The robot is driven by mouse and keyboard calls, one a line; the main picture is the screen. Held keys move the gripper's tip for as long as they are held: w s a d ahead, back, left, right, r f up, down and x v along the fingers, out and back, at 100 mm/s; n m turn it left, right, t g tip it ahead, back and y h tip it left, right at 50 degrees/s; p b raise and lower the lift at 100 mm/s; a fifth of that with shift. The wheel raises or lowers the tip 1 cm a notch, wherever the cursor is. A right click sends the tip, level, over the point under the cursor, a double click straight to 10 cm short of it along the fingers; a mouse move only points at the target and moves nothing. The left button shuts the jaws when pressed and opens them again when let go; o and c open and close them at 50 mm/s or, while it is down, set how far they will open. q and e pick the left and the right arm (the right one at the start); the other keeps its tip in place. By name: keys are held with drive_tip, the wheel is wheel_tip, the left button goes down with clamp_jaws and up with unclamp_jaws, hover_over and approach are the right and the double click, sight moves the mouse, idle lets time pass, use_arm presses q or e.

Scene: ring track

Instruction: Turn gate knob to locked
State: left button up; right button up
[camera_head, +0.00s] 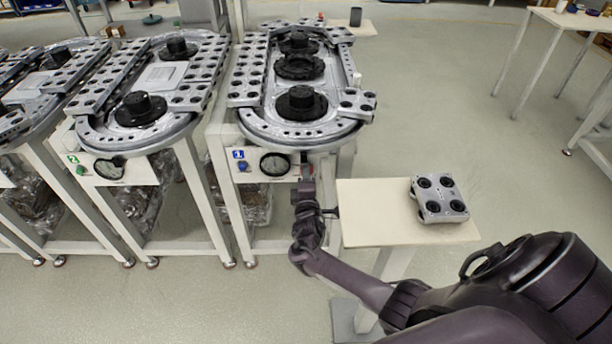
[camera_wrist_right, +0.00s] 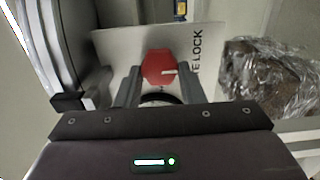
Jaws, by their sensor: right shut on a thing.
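The red gate knob (camera_wrist_right: 157,66) shows in the right wrist view, with a white pointer mark that points right, toward the letters of a label on a white plate (camera_wrist_right: 203,45). The label reads "E LOCK", its start hidden. My right gripper (camera_wrist_right: 159,80) has one finger on each side of the knob and is shut on it. In the head view my right gripper (camera_head: 305,165) is at the front panel of ring track 1 (camera_head: 262,142), right of the round gauge (camera_head: 274,164). The knob is hidden there. My left gripper is not in view.
A small table (camera_head: 375,220) with a grey block with black discs (camera_head: 439,197) stands right of my right gripper. Track 2 (camera_head: 90,130) stands left. Plastic-wrapped material (camera_wrist_right: 252,68) lies beside the panel in the wrist view. Floor at the right is open.

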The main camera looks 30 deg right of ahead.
drive_tip(key=o, duration=1)
drive_tip(key=v, duration=0.8)
drive_tip(key=shift+d, duration=0.1)
